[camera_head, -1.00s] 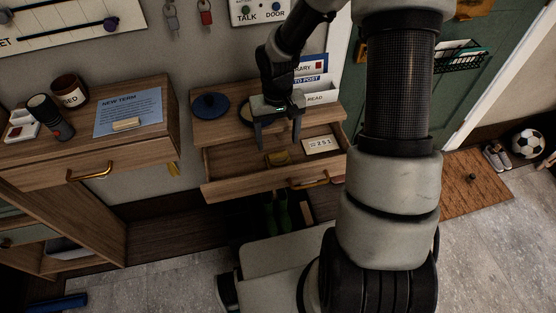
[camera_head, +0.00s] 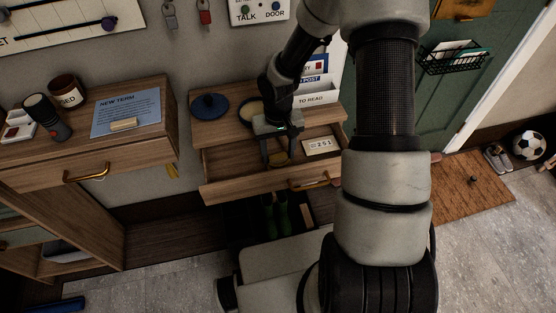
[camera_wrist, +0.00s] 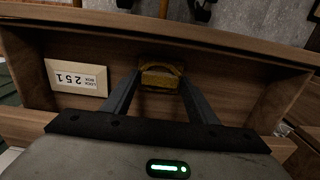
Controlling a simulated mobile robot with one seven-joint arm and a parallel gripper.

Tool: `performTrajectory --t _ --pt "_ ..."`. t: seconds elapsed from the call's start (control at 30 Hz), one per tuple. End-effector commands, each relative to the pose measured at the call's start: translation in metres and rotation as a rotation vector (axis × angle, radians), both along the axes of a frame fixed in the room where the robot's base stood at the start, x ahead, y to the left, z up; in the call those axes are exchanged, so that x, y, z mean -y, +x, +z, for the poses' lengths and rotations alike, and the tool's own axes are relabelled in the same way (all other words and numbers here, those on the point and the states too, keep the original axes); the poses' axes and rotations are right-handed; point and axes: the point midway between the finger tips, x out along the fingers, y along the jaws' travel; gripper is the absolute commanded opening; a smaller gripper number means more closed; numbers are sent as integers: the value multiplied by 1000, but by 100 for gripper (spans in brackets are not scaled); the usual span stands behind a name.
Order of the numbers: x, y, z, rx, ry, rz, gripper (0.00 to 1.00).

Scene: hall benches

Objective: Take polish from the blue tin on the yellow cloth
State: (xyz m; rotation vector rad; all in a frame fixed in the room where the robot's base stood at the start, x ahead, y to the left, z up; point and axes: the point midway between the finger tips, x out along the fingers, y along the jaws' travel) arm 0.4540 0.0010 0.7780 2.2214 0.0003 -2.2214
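A small yellow folded cloth (camera_head: 277,159) lies in the open drawer (camera_head: 222,186); it also shows in the wrist view (camera_wrist: 160,76). My gripper (camera_head: 278,155) is open and points down into the drawer, its fingers on either side of the cloth. In the wrist view the cloth sits between the fingertips (camera_wrist: 160,80); I cannot tell whether they touch it. A round open tin (camera_head: 247,110) with tan contents stands on the cabinet top, partly hidden by my arm. A blue round lid with a knob (camera_head: 210,106) lies left of it.
A card reading 251 (camera_head: 320,146) lies in the drawer, right of the cloth; the wrist view shows it at left (camera_wrist: 76,77). A brass handle (camera_head: 308,183) is on the drawer front. A letter rack (camera_head: 317,90) stands behind. The left cabinet (camera_head: 90,150) holds a jar and papers.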

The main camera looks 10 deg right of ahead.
Motion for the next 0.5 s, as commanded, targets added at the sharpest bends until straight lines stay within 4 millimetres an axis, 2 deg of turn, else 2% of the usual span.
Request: performTrajectory --t 0.03,0.13,0.17,0.37,0.5 --pt "0 0 0 0 0 0 43" --pt "0 0 0 0 0 0 27" --pt "0 0 0 0 0 0 25" --pt "0 0 1 0 0 0 25" --pt "0 1 13 3 0 -2 25"
